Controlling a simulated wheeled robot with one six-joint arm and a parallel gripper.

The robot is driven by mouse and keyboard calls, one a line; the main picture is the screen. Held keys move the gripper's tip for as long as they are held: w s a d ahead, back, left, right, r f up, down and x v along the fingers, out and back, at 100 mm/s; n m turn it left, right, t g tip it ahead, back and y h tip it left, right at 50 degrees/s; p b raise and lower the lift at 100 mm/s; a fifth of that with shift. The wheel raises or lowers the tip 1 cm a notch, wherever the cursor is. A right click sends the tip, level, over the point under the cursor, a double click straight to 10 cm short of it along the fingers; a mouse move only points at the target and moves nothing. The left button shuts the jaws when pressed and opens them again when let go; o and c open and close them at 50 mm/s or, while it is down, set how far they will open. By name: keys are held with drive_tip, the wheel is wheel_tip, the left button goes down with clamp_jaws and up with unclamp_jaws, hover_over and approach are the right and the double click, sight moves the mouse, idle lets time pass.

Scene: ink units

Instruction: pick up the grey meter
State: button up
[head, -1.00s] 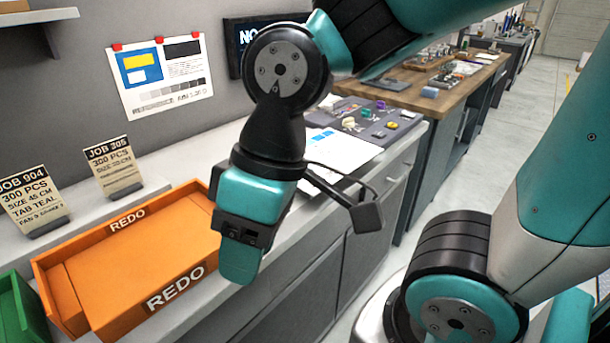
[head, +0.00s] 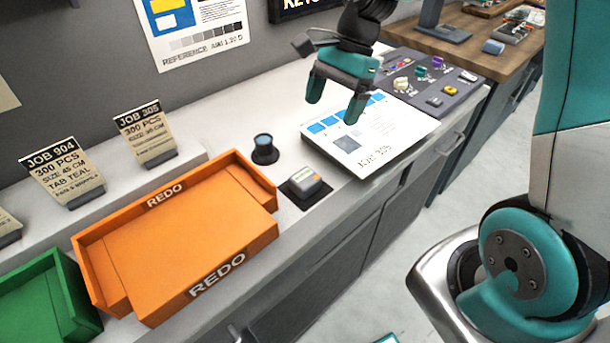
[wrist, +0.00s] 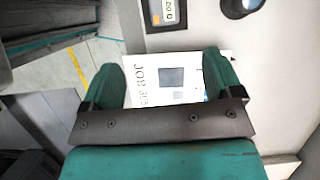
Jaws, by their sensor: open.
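The grey meter (head: 305,182) is a small boxy device with a light grey body. It sits on a dark pad on the counter, just right of the orange REDO tray. In the wrist view the meter (wrist: 164,12) shows at the top edge, partly cut off, with a small lit display. My gripper (head: 335,98) is open and empty, above the printed JOB 305 sheet (head: 395,145), up and to the right of the meter. In the wrist view the fingers of my gripper (wrist: 160,75) stand apart with the sheet seen between them.
The orange REDO tray (head: 104,284) lies left of the meter, with a green tray (head: 75,290) beyond it. A dark round knob-like thing (head: 264,150) stands behind the meter. A dark panel with coloured knobs (head: 455,88) is at the right. Job cards stand along the wall ledge.

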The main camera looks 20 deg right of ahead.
approach(306, 177)
drive_tip(key=shift+m, duration=0.3)
drive_tip(key=x, duration=0.5)
drive_tip(key=shift+s+r+p, duration=0.1)
drive_tip(key=shift+s+p, duration=0.1)
drive_tip(key=shift+p, duration=0.2)
drive_tip(key=shift+w+p+x, duration=0.15)
drive_tip(key=shift+p+x, duration=0.2)
drive_tip(key=shift+x, duration=1.05)
drive_tip(key=shift+w+p+x, duration=0.2)
drive_tip(key=shift+p+x, duration=0.1)
drive_tip(key=shift+x, duration=1.1)
drive_tip(key=c, duration=1)
